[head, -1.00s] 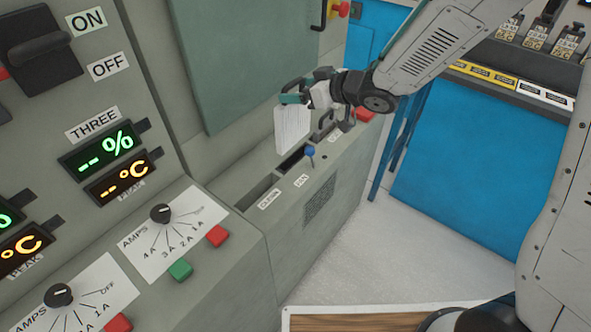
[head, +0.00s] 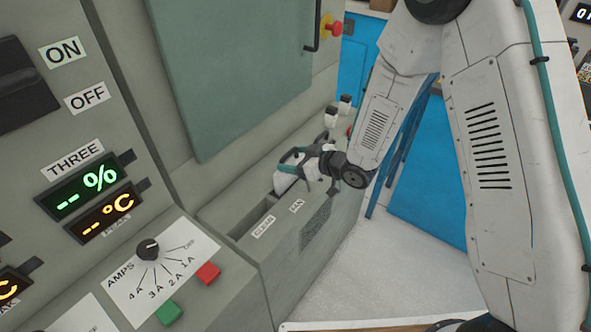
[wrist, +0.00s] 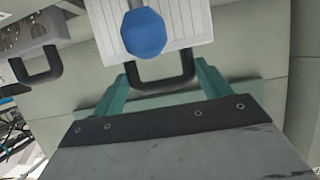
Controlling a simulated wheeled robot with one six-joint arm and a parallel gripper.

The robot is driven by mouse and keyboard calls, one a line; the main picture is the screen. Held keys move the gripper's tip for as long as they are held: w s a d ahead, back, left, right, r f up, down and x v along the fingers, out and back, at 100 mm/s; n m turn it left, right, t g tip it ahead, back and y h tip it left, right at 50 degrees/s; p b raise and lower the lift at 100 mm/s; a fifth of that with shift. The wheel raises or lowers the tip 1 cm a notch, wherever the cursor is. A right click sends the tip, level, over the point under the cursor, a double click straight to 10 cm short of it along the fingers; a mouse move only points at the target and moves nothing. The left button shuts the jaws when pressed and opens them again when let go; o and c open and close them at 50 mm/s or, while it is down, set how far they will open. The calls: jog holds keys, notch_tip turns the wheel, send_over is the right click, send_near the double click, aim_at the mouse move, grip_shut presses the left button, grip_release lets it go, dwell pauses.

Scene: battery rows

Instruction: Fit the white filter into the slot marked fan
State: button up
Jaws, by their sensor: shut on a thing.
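The white filter (head: 284,183) is upright, its lower part hidden in the slot marked FAN, so how deep it sits cannot be told. The FAN label (head: 297,205) is on the grey cabinet in front of it. My gripper (head: 293,157) is at the top of the filter, shut on its black handle. In the wrist view, the teal fingers of my gripper (wrist: 165,82) are on either side of the handle, and the filter's pleated white face (wrist: 190,22) shows beyond. A blue knob (wrist: 143,33) stands in front of that face.
An empty slot (head: 252,218) with its own label (head: 263,227) lies to the left of the FAN slot. Another black handle (wrist: 42,68) shows at the left in the wrist view. A green panel (head: 235,70) rises behind. The floor at right is clear.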

jog(key=shift+f, duration=2.1)
jog(key=shift+f, duration=0.15)
jog(key=o, duration=1.3)
jog(key=shift+s+d+r, duration=0.2)
jog(key=shift+d+r, duration=0.1)
jog(key=v, duration=1.1)
jog(key=shift+s, duration=0.15)
jog(key=shift+d, duration=0.1)
